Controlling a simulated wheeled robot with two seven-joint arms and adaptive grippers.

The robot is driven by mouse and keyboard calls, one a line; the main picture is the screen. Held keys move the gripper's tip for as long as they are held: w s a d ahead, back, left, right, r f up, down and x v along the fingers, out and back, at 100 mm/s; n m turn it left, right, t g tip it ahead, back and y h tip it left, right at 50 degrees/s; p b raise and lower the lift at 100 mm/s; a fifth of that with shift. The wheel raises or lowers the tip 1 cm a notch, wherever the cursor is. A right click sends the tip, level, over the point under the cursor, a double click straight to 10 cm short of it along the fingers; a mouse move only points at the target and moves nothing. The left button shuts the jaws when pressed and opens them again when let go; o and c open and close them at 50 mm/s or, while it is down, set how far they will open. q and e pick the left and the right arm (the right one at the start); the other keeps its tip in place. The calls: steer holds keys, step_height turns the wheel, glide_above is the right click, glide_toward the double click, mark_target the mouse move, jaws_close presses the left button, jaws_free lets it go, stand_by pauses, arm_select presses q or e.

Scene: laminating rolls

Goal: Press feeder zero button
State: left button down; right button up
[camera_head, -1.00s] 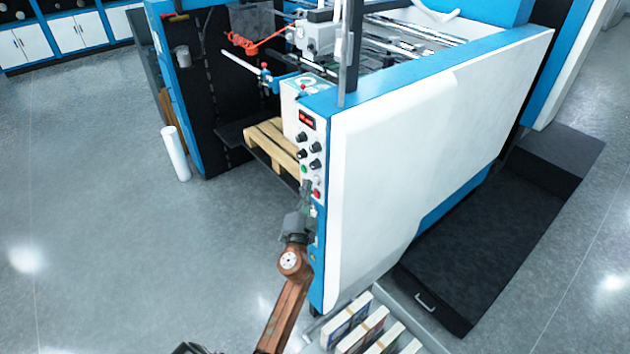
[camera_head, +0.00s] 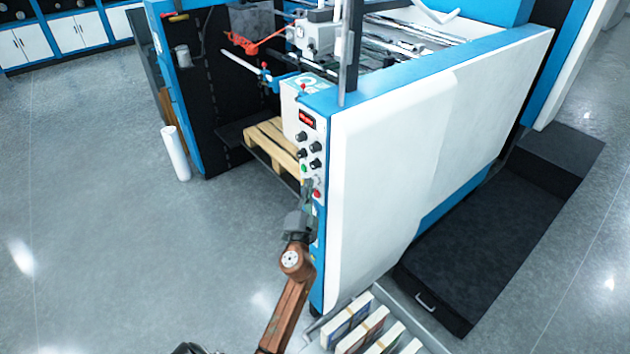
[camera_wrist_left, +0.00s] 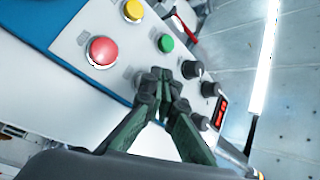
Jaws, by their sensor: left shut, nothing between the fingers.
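The feeder's control panel (camera_head: 308,150) is a white strip on the end of the blue and white machine. It carries a red display (camera_head: 307,119), several black knobs (camera_head: 301,136), a green button and a red button (camera_head: 317,194). The left wrist view shows the red button (camera_wrist_left: 102,51), a yellow button (camera_wrist_left: 133,10), the green button (camera_wrist_left: 166,43) and the display (camera_wrist_left: 220,112). My left gripper (camera_head: 307,184) is shut and empty. In the left wrist view its fingertips (camera_wrist_left: 160,77) are over the panel between the red button and the knobs. They cover part of the panel; contact cannot be told.
A pallet (camera_head: 272,146) sits inside the machine left of the panel. A white roll (camera_head: 175,154) stands on the floor at left. A cart (camera_head: 431,342) with book stacks is below the machine's corner. The floor left of my arm is clear.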

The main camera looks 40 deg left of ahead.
arm_select(q)
steer(key=shift+w+d, duration=0.2)
steer(key=shift+w, duration=0.35)
stand_by(0.9)
steer(key=shift+s, duration=0.2)
steer(key=shift+s+a, duration=0.25)
steer(key=shift+s, duration=0.35)
steer(key=shift+s+a, duration=0.25)
steer(key=shift+s, duration=0.55)
steer(key=shift+s+a, duration=0.2)
steer(key=shift+s, duration=0.65)
steer(key=shift+s+a, duration=0.25)
steer(key=shift+s, duration=0.55)
